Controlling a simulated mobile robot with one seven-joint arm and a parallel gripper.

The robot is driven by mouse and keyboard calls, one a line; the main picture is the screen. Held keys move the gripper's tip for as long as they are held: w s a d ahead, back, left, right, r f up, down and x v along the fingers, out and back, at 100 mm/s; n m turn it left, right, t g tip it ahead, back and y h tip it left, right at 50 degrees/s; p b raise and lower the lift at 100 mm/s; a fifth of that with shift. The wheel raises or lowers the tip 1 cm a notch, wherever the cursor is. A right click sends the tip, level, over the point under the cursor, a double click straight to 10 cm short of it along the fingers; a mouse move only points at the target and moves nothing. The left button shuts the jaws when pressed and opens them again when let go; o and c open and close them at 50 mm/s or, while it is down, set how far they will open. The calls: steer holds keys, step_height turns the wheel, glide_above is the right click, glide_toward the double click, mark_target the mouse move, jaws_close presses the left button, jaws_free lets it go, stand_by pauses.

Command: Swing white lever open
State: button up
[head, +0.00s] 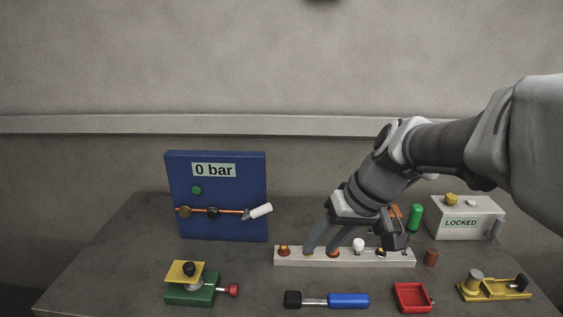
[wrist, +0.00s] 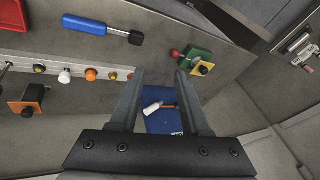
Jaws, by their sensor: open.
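The white lever (head: 261,210) sits at the right end of an orange pipe on the upright blue panel (head: 240,178). It slants up and to the right of its pivot. A label on the panel reads "0 bar". In the wrist view, the white lever (wrist: 152,108) and blue panel (wrist: 158,124) show between my fingers, well beyond them. My gripper (head: 321,250) is open and empty. It is to the right of the lever and apart from it, its fingers pointing down in front of the pale strip. The gripper fingers (wrist: 160,74) also show in the wrist view.
A pale strip (head: 290,261) with several knobs lies below my gripper. A green clamp block (head: 190,295), a blue-handled tool (head: 348,300) and a red tray (head: 398,307) are in front. A "LOCKED" box (head: 480,227) stands at right. Table space between panel and strip looks clear.

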steer(key=w+a+f+n+y+b, duration=0.1)
steer(key=w+f+y, duration=0.2)
steer(key=w, duration=0.4)
steer(key=w+f+y, duration=0.3)
steer(key=w, duration=0.4)
steer(key=t+y, duration=0.3)
steer(key=y, duration=0.1)
glide_toward(271, 209)
steer(key=p+x, duration=0.1)
steer(key=x, duration=1.1)
steer(key=shift+w+a+f, duration=0.1)
steer(key=shift+a+f, duration=0.05)
steer(key=shift+a, duration=0.05)
jaws_close()
